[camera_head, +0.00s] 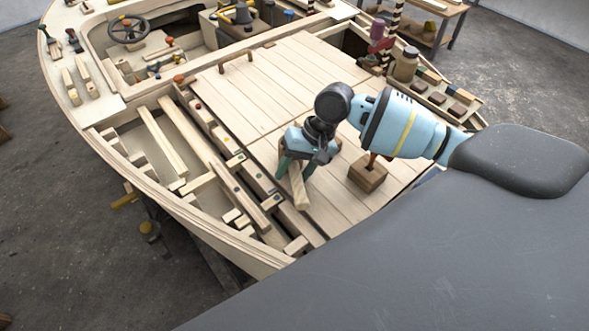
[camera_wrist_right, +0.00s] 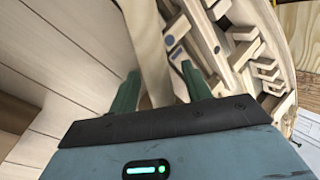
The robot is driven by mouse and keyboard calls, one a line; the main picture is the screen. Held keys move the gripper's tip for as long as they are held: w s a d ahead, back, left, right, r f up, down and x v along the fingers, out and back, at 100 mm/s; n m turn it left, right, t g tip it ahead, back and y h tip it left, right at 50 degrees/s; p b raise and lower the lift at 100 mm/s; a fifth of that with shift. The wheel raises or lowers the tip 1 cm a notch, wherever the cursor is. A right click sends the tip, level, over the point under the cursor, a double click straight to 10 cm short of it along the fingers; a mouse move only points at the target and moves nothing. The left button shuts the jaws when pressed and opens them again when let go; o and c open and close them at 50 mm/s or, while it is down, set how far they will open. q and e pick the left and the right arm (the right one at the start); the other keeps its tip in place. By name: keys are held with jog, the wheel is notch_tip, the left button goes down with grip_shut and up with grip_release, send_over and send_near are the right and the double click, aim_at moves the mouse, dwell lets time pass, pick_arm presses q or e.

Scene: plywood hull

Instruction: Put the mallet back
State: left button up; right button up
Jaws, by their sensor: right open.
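My right gripper (camera_head: 296,174) is open over the pale plank deck (camera_head: 325,205), its green fingers pointing down. A pale wooden bar (camera_head: 299,190) lies between and below the fingers. In the right wrist view the bar (camera_wrist_right: 148,45) runs between the open fingers (camera_wrist_right: 163,88), with a gap visible to the right finger. I cannot tell whether this bar is part of the mallet. A brown wooden block (camera_head: 367,177) with a reddish upright piece stands on the deck to the right; it may be the mallet, but my arm partly hides it. My left gripper is out of view.
Wooden slats and a slotted side rack (camera_head: 225,165) run along the near left hull. A jar (camera_head: 405,65) and a compartment tray (camera_head: 440,98) stand at the right. A steering wheel (camera_head: 128,29) is at the back left. The middle deck is clear.

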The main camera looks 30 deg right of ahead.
jog(key=v, duration=0.8)
jog(key=shift+p, duration=0.3)
jog(key=shift+f, duration=0.15)
